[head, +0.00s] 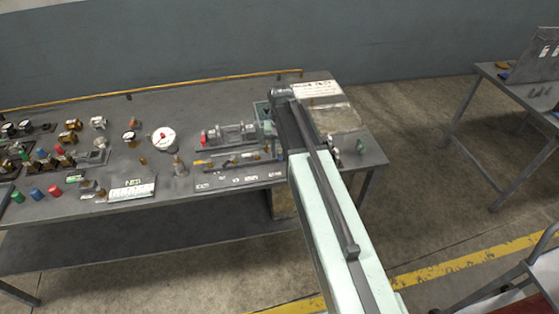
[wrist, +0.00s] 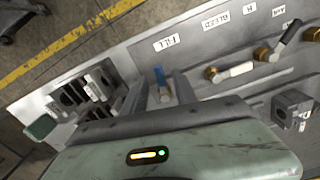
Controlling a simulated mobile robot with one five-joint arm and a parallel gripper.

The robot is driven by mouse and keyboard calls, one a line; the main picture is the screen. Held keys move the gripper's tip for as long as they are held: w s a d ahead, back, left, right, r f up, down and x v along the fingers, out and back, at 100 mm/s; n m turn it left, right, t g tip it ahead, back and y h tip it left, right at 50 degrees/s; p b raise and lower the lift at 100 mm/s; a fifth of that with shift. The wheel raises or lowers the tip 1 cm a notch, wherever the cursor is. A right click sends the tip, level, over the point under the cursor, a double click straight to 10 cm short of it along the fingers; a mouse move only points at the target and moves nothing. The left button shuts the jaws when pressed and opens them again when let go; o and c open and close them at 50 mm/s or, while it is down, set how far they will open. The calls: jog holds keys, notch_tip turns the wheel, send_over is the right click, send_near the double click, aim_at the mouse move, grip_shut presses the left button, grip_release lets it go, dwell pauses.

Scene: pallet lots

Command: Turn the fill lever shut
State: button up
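In the wrist view the fill label (wrist: 166,43) lies on a grey panel. Just below it is the fill lever (wrist: 160,77), a short blue handle with a pale metal part under it. My gripper (wrist: 163,84) is open, with one finger on each side of the lever. I cannot tell whether either finger touches it. The lever's pivot is partly hidden near my gripper body. In the head view my arm covers my gripper and the fill lever; part of the valve row (head: 232,160) shows left of the arm.
Right of the fill lever, the wrist view shows a white-handled brass valve (wrist: 230,71) by the bleed label (wrist: 215,22) and another valve (wrist: 270,50). Dark clamp-like blocks (wrist: 85,93) stand at left. The bench (head: 95,112) holds a gauge (head: 162,139) and several fittings.

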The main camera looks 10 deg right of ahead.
jog(key=shift+f, duration=0.3)
grip_shut()
jog(key=shift+a, duration=0.1)
jog(key=m, duration=0.2)
jog(key=a+m, duration=0.1)
jog(key=m, duration=0.1)
jog(key=shift+w+a, duration=0.1)
jog(key=shift+w, duration=0.15)
jog(key=m, duration=0.2)
jog(key=w+a+m, duration=0.1)
jog(key=m, duration=0.3)
jog(key=w+m, duration=0.1)
jog(key=m, duration=0.1)
jog(key=shift+w+a, duration=0.1)
jog(key=shift+a, duration=0.25)
jog(key=shift+w+a+m, duration=0.1)
jog(key=shift+w+m, duration=0.2)
jog(key=shift+m, duration=0.65)
jog(key=shift+w+m, duration=0.3)
jog(key=shift+m, duration=0.65)
